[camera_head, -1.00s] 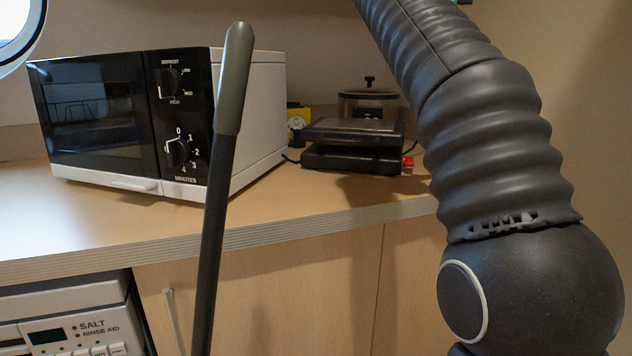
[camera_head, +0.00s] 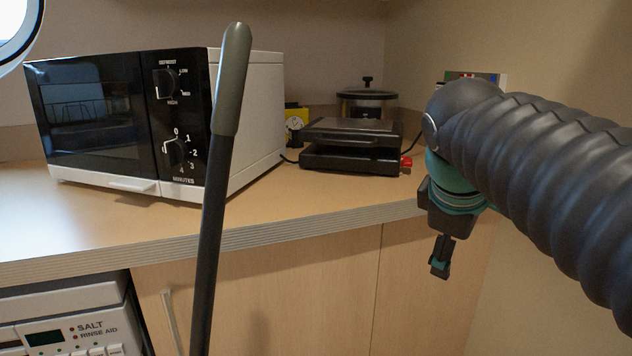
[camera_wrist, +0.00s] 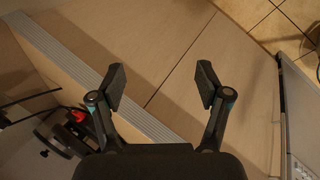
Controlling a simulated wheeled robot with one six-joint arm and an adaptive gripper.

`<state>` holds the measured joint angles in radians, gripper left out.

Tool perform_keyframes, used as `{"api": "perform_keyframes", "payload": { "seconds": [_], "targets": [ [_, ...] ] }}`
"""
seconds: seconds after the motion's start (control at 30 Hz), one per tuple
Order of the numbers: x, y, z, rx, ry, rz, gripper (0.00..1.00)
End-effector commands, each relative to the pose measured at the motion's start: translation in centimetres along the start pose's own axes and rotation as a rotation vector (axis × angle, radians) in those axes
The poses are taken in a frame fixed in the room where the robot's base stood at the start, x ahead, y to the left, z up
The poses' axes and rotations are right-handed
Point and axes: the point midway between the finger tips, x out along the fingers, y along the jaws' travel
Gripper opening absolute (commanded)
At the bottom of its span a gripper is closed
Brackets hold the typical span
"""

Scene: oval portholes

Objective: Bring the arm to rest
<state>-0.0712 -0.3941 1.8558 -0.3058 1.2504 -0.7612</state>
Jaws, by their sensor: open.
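My gripper (camera_head: 440,262) hangs below my dark ribbed arm at the right of the head view, pointing down in front of the counter's front edge. In the wrist view my gripper (camera_wrist: 161,84) has its two dark fingers spread apart with nothing between them. The pale wooden cupboard fronts (camera_wrist: 150,50) show behind the fingers.
The counter (camera_head: 330,205) bears a microwave (camera_head: 100,125) at left, a black grill (camera_head: 350,145) and a lidded pot (camera_head: 367,105) at the back. A dishwasher (camera_head: 75,320) stands below left. Tiled floor (camera_wrist: 270,20) shows in the wrist view.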

Motion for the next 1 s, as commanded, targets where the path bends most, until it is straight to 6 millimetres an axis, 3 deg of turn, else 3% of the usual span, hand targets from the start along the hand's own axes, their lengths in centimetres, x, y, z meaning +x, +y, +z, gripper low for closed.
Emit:
{"api": "perform_keyframes", "payload": {
  "seconds": [0.03,0.2,0.3,0.43,0.6,1.0],
  "targets": [
    [1.0,-2.2,0.9,0.091,0.024,-0.02,0.76],
    [4.6,-9.2,3.1,0.432,0.097,-0.1,0.76],
    [6.6,-12.9,4.2,0.619,0.122,-0.148,0.76],
    [8.6,-16.4,5.2,0.805,0.141,-0.195,0.76],
    [9.8,-18.5,5.7,0.917,0.149,-0.223,0.76],
    [9.9,-18.6,5.7,0.927,0.147,-0.227,0.76]
  ]
}}
